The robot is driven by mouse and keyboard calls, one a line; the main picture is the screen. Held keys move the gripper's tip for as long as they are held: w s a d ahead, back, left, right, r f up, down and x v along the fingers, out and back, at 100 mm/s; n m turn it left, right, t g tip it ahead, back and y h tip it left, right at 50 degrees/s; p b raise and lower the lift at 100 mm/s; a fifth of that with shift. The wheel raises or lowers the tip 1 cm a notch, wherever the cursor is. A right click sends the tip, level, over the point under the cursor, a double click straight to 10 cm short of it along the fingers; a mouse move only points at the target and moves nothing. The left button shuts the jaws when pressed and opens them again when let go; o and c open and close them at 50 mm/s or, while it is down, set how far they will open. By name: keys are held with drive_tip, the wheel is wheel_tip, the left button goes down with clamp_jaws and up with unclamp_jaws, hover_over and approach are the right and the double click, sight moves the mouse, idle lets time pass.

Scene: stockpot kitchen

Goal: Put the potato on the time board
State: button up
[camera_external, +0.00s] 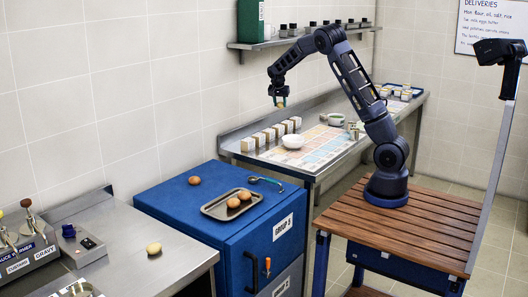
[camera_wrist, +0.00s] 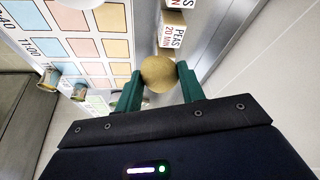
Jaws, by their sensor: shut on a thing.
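My gripper (camera_external: 280,101) is shut on a potato (camera_wrist: 158,73), a round tan thing between its two green fingers in the wrist view. In the external view it is held in the air, above the near end of the steel counter. The time board (camera_external: 327,146) is a sheet of coloured squares lying flat on that counter. In the wrist view the board (camera_wrist: 72,47), with printed times such as 11:00, lies to the left of the potato, below it and apart from it.
White labelled blocks (camera_external: 270,135) stand in a row along the wall side of the board; one reads PEAS (camera_wrist: 172,30). Brown egg-shaped items lie on a tray (camera_external: 214,212) and the blue cabinet (camera_external: 185,205). A yellowish lump (camera_external: 154,248) lies on the left counter.

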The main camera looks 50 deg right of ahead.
drive_tip(key=s+d+m+g, duration=0.2)
drive_tip(key=s+d+m, duration=0.4)
drive_tip(key=s+d, duration=1.1)
approach(321, 137)
drive_tip(key=shift+g, duration=0.3)
drive_tip(key=x, duration=0.6)
drive_tip(key=shift+w+f, duration=0.1)
drive_tip(key=shift+w, duration=0.05)
drive_tip(key=o, duration=1)
drive_tip(key=shift+f, duration=0.1)
